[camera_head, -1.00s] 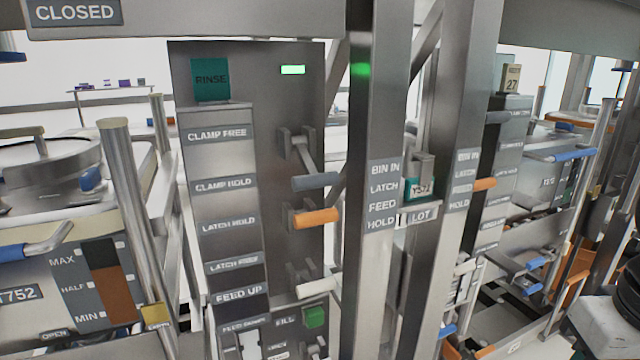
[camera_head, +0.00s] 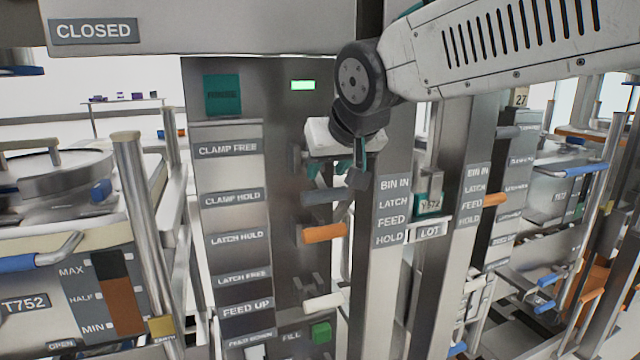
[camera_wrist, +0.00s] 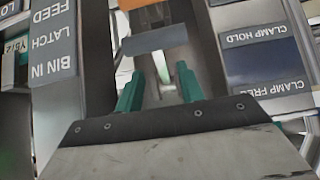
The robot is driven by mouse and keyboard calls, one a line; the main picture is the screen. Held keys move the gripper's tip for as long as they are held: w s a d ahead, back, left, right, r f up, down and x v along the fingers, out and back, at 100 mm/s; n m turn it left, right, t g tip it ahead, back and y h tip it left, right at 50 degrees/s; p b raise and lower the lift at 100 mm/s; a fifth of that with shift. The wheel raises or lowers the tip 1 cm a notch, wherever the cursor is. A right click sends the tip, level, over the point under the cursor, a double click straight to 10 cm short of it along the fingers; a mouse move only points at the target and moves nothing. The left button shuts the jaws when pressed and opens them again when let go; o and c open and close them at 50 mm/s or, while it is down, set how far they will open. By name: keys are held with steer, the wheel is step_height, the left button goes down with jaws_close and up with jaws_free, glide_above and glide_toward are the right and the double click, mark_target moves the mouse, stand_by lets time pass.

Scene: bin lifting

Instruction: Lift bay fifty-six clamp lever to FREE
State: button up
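The clamp lever (camera_head: 325,196) has a grey handle on a bent metal arm, and sits level with the CLAMP HOLD label (camera_head: 232,199). The CLAMP FREE label (camera_head: 228,149) is above it. My gripper (camera_head: 338,174) is just above and behind the grey handle, partly hiding the lever's arm and pivot. In the wrist view, which is upside down, the green fingers of my gripper (camera_wrist: 160,72) are apart. The grey handle (camera_wrist: 155,40) lies across beyond their tips, and a thin metal arm shows between them. Contact cannot be told. No number fifty-six is readable.
An orange-handled lever (camera_head: 324,233) is close below the grey one, and a white-handled lever (camera_head: 324,302) lower still. A steel post (camera_head: 392,290) with BIN IN, LATCH, FEED and HOLD labels stands close on the right. A green-lit display (camera_head: 303,85) is above.

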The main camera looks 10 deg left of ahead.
mark_target(321, 182)
steer(key=x, duration=0.6)
steer(key=shift+w+f, duration=0.1)
steer(key=shift+f, duration=0.15)
jaws_close()
